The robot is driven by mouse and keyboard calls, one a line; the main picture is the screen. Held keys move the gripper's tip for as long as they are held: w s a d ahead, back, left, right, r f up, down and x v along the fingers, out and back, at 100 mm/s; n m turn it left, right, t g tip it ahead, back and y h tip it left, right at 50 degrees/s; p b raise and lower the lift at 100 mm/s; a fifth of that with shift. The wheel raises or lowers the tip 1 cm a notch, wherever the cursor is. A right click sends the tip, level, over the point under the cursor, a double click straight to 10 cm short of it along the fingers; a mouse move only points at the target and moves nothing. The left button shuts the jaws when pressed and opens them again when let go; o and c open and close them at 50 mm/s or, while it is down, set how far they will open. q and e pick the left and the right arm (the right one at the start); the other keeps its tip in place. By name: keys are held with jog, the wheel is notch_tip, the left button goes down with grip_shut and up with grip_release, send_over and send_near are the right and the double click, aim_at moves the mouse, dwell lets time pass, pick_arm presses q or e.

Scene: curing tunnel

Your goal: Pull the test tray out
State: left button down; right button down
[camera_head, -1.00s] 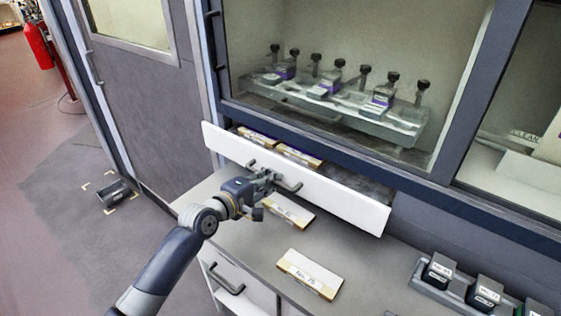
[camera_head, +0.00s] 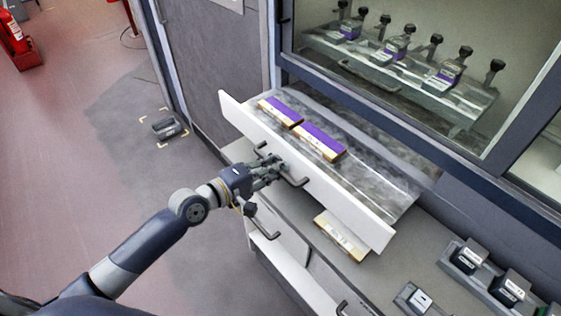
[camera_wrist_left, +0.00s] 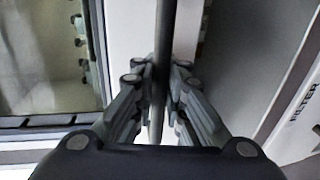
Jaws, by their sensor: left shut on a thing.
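The test tray (camera_head: 375,165) is a grey metal drawer with a white front panel (camera_head: 330,189), standing well out from under the glazed cabinet. Two panels with purple tops, one (camera_head: 280,111) at the left and one (camera_head: 319,141) beside it, lie in it. The front has two dark bar handles. My left gripper (camera_head: 278,171) is at the front panel and shut on a handle (camera_head: 296,181). In the left wrist view the handle bar (camera_wrist_left: 161,60) runs between the fingers. My right gripper is not in view.
A labelled panel (camera_head: 341,238) lies on the counter, partly under the tray front. Black blocks in a rack (camera_head: 478,268) stand at the right. A clamp rack (camera_head: 400,68) is behind the glass. A dark device (camera_head: 167,128) lies on the floor at left.

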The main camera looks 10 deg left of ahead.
pick_arm(q)
jog(key=c, duration=1.9)
grip_release()
jog(key=shift+r, duration=0.1)
jog(key=shift+s+a, duration=0.25)
jog(key=v, duration=1.1)
jog(key=shift+s+a+r, duration=0.1)
jog(key=shift+s, duration=0.05)
